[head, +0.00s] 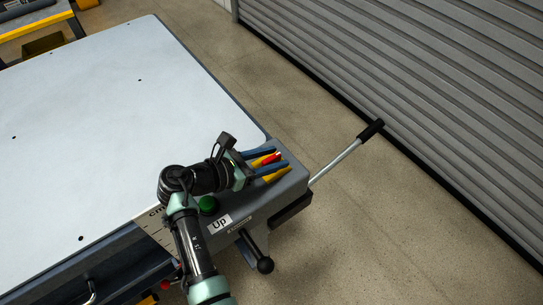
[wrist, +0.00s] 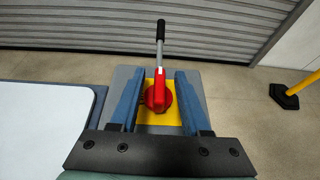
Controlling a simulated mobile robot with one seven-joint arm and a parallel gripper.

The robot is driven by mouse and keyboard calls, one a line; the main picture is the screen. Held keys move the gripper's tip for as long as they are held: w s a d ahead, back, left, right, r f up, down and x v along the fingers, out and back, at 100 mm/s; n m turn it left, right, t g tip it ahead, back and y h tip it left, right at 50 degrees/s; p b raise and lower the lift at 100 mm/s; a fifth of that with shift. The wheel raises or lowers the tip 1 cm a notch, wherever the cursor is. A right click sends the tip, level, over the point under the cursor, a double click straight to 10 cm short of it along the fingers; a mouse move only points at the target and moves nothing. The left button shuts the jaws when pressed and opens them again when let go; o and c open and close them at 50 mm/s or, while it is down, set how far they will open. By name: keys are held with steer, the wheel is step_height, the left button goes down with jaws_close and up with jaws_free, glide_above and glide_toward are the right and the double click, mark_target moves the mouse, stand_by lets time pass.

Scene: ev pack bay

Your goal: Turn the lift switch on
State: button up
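The lift switch is a red rotary knob (wrist: 159,97) on a yellow plate (wrist: 174,125), set in the grey end panel (head: 243,205) of the white-topped lift table. In the wrist view its handle points up the picture, away from my gripper's base, with a white mark near the tip. My gripper (wrist: 160,72) is open, its two blue fingers on either side of the knob with gaps visible on both sides. In the head view the fingers partly hide the red knob (head: 272,158) and the yellow plate (head: 275,175).
A green button (head: 208,205) and an "Up" label (head: 220,223) are beside my arm. A black-knobbed lever (head: 262,257) sticks out in front. A long black-gripped handle (head: 367,132) extends right toward the grey shutter (head: 430,80). The white tabletop (head: 100,110) is clear.

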steer(key=shift+a, duration=0.1)
steer(key=b+v, duration=0.1)
steer(key=v, duration=1.2)
